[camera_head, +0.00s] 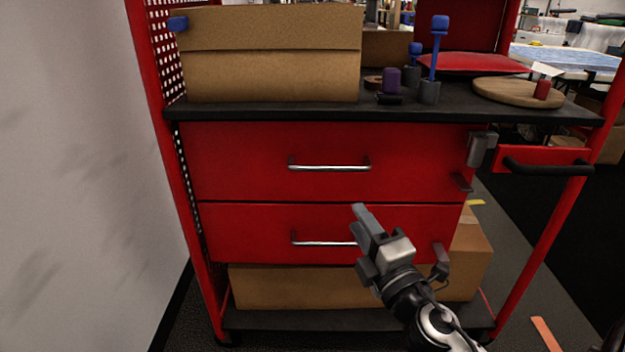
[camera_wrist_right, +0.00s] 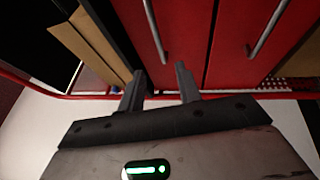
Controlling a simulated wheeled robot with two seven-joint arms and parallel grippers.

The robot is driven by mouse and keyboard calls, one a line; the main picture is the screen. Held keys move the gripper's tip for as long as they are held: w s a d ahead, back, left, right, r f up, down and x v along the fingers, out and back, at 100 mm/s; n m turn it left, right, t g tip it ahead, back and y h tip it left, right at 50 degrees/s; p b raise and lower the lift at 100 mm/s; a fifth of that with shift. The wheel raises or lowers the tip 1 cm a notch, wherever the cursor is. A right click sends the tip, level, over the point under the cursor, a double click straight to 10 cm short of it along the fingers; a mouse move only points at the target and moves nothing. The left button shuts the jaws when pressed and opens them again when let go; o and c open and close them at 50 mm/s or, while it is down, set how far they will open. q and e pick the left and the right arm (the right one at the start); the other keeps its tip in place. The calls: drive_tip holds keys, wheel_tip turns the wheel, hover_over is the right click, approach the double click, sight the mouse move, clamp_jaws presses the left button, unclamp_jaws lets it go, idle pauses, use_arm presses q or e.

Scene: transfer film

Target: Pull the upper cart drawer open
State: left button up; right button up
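The upper drawer (camera_head: 240,155) of the red cart has a silver bar handle (camera_head: 330,167) and looks closed, its front level with the lower drawer (camera_head: 240,230). The lower drawer has a similar handle (camera_head: 315,242), its right end hidden behind my gripper. My right gripper (camera_head: 362,232) is in front of the lower drawer, below and right of the upper handle. In the right wrist view its two fingers (camera_wrist_right: 160,88) are apart with nothing between them, and both handles show beyond them. My left gripper is not in view.
A cardboard box (camera_head: 270,75) stands on the cart's black top (camera_head: 300,108), with blue-headed tools (camera_head: 437,50) and a round wooden board (camera_head: 515,92) to the right. A black side handle (camera_head: 545,168) juts out at right. A grey wall (camera_head: 80,180) stands close on the left.

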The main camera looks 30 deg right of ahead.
sight(326, 168)
drive_tip(key=p+x, duration=0.2)
drive_tip(key=x, duration=1.3)
drive_tip(key=shift+w+r+p, duration=0.15)
drive_tip(key=shift+w+p, duration=0.15)
drive_tip(key=shift+p, duration=0.05)
clamp_jaws()
